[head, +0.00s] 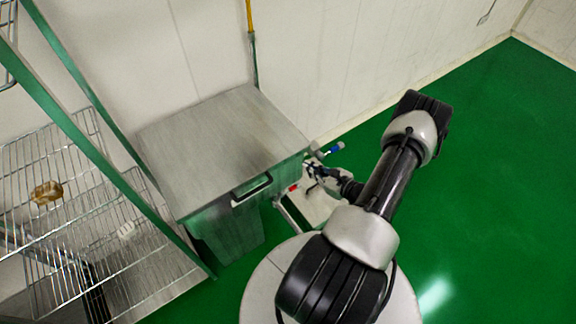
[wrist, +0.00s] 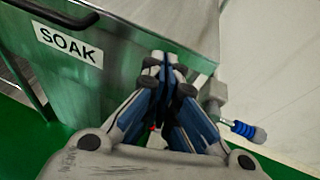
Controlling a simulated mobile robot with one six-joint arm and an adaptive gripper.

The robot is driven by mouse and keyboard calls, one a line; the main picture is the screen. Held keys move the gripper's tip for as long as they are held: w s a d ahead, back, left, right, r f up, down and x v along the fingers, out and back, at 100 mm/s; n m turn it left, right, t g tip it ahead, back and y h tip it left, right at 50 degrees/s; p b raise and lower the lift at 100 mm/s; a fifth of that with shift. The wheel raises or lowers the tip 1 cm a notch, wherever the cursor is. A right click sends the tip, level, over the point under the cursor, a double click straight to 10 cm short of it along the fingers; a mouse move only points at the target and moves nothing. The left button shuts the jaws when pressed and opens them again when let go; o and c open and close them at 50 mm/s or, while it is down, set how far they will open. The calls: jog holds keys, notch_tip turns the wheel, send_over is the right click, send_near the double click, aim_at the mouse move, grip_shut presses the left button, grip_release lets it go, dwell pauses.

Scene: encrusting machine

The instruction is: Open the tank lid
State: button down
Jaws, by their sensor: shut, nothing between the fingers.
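The tank (head: 228,235) is a steel box with a flat, closed lid (head: 222,140) on top. A dark bar handle (head: 252,189) sits at the lid's front edge. My gripper (wrist: 165,65) is shut and empty, close to the tank's right front corner. In the head view my gripper (head: 312,172) is to the right of the handle, apart from it.
A blue-handled valve (wrist: 240,130) sticks out on the tank's right side; its blue handle also shows in the head view (head: 337,147). A wire shelf rack (head: 70,200) with green posts stands at left. A white wall (head: 330,60) is behind. Green floor (head: 490,170) at right is clear.

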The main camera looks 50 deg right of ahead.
aim_at(295, 167)
jog(key=s+f+m+h, duration=0.3)
jog(key=f, duration=0.3)
jog(key=shift+g, duration=0.3)
jog(key=b+x, duration=0.2)
jog(key=x, duration=0.7)
jog(key=shift+w+f, duration=0.2)
jog(key=shift+f, duration=0.05)
notch_tip(295, 167, up, 3)
jog(key=shift+d+r, duration=0.1)
jog(key=shift+r, duration=0.15)
jog(key=shift+r+p, duration=0.3)
jog(key=shift+r, duration=0.05)
